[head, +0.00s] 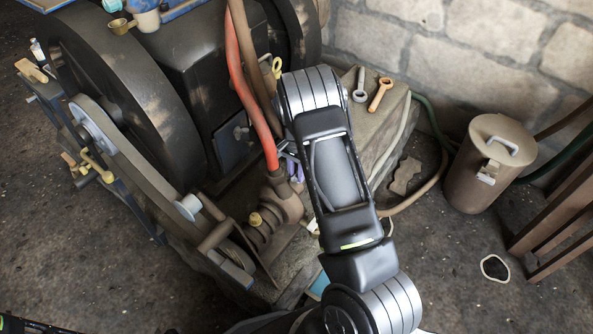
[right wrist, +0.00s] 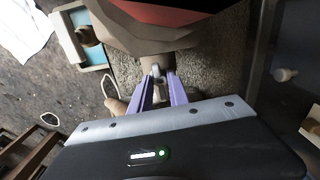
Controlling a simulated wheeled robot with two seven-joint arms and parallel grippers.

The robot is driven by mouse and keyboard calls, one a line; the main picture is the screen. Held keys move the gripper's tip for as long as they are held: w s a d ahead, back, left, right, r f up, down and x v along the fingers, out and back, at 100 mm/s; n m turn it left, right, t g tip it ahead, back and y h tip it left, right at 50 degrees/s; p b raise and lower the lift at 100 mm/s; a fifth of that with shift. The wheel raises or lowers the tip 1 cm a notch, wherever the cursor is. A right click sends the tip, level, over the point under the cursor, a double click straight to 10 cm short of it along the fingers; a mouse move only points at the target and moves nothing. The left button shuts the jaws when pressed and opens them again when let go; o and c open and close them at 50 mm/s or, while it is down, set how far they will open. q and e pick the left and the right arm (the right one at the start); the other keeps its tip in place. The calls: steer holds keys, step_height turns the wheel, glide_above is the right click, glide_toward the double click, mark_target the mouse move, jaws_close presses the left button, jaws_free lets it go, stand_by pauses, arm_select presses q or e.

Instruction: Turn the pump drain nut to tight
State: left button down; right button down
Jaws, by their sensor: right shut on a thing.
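My right gripper (head: 291,160) reaches in beside the brown pump (head: 284,207), below the red hose (head: 246,85); my arm hides much of it in the head view. In the right wrist view, the two purple fingers of my right gripper (right wrist: 162,82) are shut on a small metal piece, which looks like the pump drain nut (right wrist: 157,72), under the rounded pump body (right wrist: 140,42). The nut's turn angle cannot be told. It is hidden behind my arm in the head view. My left gripper does not show in either view.
The engine's big flywheel (head: 125,95) and belt (head: 140,155) stand left of the pump. A lidded can (head: 490,165) stands on the floor at the right.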

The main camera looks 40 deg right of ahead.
mark_target(296, 176)
steer(key=shift+m, duration=0.5)
steer(key=c, duration=1.3)
jaws_free()
steer(key=shift+o, duration=0.2)
steer(key=shift+r, duration=0.1)
step_height(296, 176, up, 8)
steer(key=shift+f+p, duration=0.2)
steer(key=shift+p, duration=0.95)
steer(key=shift+s, duration=0.1)
